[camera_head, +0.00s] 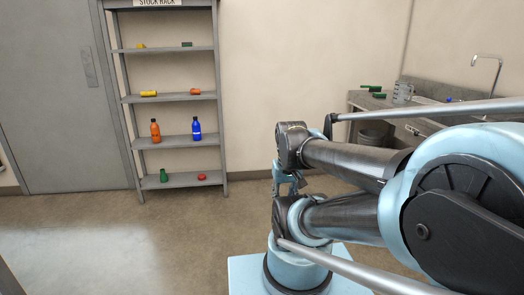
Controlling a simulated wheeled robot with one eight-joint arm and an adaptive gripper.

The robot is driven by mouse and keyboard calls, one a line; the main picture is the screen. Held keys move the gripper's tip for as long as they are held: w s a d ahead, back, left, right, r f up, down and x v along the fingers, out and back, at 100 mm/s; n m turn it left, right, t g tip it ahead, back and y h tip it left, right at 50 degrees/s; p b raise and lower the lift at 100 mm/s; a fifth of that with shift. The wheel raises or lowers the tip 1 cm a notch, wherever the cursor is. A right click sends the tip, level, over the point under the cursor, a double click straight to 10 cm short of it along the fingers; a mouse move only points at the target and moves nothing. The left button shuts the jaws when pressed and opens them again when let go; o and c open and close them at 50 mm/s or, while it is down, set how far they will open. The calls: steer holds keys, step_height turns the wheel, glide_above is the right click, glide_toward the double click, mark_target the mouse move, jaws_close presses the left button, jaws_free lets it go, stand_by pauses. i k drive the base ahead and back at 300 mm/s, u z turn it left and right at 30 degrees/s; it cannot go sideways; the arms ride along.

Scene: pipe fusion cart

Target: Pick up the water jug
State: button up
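The water jug (403,92) looks like the pale grey, see-through vessel standing upright on the grey counter at the right, beyond my arm. My arm fills the lower right of the view. A small light blue, claw-like part (287,179) shows below the dark joint at the arm's far end and may be my gripper. Its fingers cannot be made out, so whether it is open or shut does not show. It is well to the left of the jug and apart from it.
The counter (361,99) also holds green items (371,88) left of the jug and a tap (487,62) at its right. A grey bucket (372,135) is below. A stock rack (172,98) with bottles stands left; the floor before it is clear.

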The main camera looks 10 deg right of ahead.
mark_target(402, 90)
steer(key=i, duration=1.05)
steer(key=z, duration=0.55)
steer(key=i, duration=1)
steer(key=z, duration=1.15)
steer(key=i, duration=0.75)
steer(key=z, duration=0.55)
